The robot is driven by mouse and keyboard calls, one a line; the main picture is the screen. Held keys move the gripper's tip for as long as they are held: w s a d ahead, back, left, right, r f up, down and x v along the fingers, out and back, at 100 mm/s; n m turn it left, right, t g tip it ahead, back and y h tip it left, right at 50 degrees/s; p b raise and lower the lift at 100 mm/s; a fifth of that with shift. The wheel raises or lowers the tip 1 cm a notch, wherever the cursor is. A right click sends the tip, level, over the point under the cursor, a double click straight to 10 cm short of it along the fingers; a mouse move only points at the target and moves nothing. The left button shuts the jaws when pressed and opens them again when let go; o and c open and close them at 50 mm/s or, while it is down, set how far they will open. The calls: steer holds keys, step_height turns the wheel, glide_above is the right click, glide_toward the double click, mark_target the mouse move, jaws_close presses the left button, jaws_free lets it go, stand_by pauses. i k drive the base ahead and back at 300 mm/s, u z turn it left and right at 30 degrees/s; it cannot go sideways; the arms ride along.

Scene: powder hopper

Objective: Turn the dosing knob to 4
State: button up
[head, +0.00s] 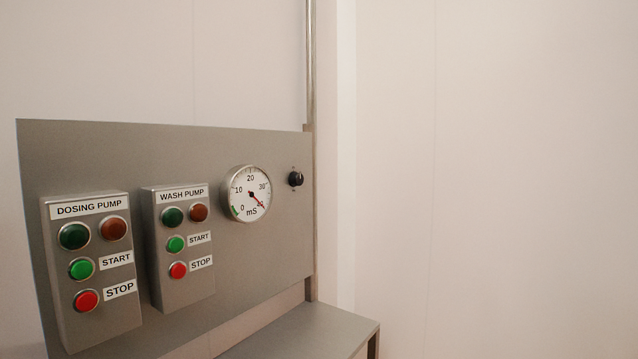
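A small black knob (296,179) sits on the grey panel near its right edge, to the right of the round gauge. Tiny marks around it are too small to read, and I cannot tell its setting. Nothing on it is labelled as dosing in a way I can read. A box labelled "DOSING PUMP" (90,207) is at the panel's left, with two dark lamps, a green START button (81,268) and a red STOP button (86,300). My gripper is not in view.
A "WASH PUMP" box (182,193) stands out from the panel (250,265). The mS gauge (249,194) has its needle past 30. A grey shelf (310,335) juts out below. A vertical pipe (311,60) rises at the panel's right edge. The right side shows only bare wall.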

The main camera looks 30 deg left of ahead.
mark_target(295, 178)
steer(key=u, duration=0.45)
steer(key=i, duration=1.1)
steer(key=u, duration=0.55)
